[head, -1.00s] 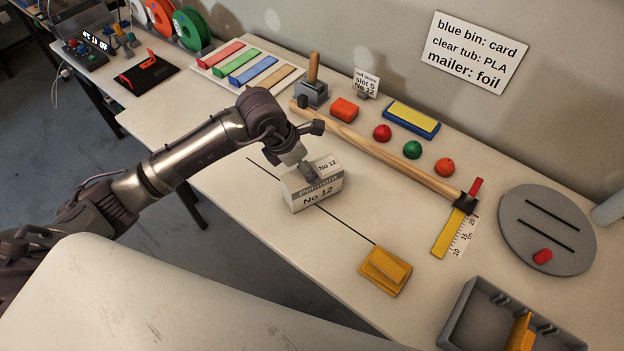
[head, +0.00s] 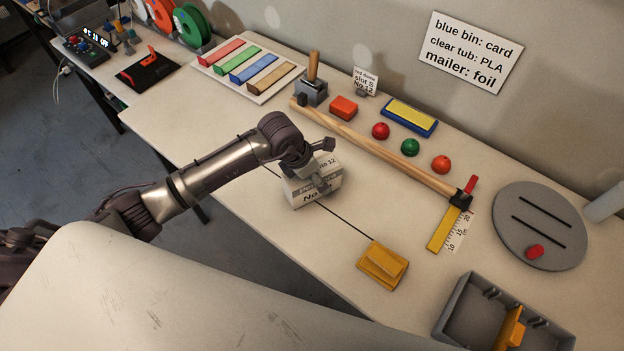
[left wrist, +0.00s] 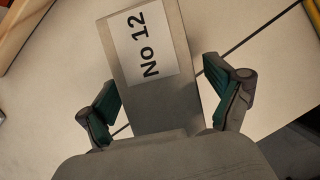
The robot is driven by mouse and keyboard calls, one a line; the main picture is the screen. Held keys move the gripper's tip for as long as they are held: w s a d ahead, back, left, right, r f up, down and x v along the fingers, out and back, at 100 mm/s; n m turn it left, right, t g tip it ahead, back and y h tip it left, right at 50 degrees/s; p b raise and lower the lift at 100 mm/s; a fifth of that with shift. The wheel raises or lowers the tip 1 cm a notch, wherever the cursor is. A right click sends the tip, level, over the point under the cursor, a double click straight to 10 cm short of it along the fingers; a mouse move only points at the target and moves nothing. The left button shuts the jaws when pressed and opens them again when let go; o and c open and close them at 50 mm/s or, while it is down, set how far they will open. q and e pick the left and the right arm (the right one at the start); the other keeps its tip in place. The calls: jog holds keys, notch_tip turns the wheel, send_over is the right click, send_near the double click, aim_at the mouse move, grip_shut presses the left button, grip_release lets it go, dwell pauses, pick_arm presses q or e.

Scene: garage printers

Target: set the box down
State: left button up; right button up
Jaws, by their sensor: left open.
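The box (head: 296,194) is light grey with white "No 12" labels. It stands on the workbench across a thin black line, and it also shows in the left wrist view (left wrist: 150,40). My left gripper (head: 319,182) is at the box and partly covers its labelled front in the head view. In the left wrist view the left gripper (left wrist: 163,97) is open, with one green-padded finger on each side of the box. Bench shows between the left finger and the box; the right finger is close to the box's side. My right gripper is not in view.
A yellow block (head: 382,265) sits on the line's near right end. A wooden rail (head: 375,145) runs behind the box, with coloured knobs (head: 410,147) beyond it. A grey divided bin (head: 457,305) and round grey plate (head: 550,245) stand right. Bench left of the box is clear.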

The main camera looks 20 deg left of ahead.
pick_arm(q)
jog(key=shift+f+b, duration=0.25)
jog(key=shift+b, duration=0.05)
dwell(0.4)
jog(key=shift+r, duration=0.1)
jog(key=c, duration=1.6)
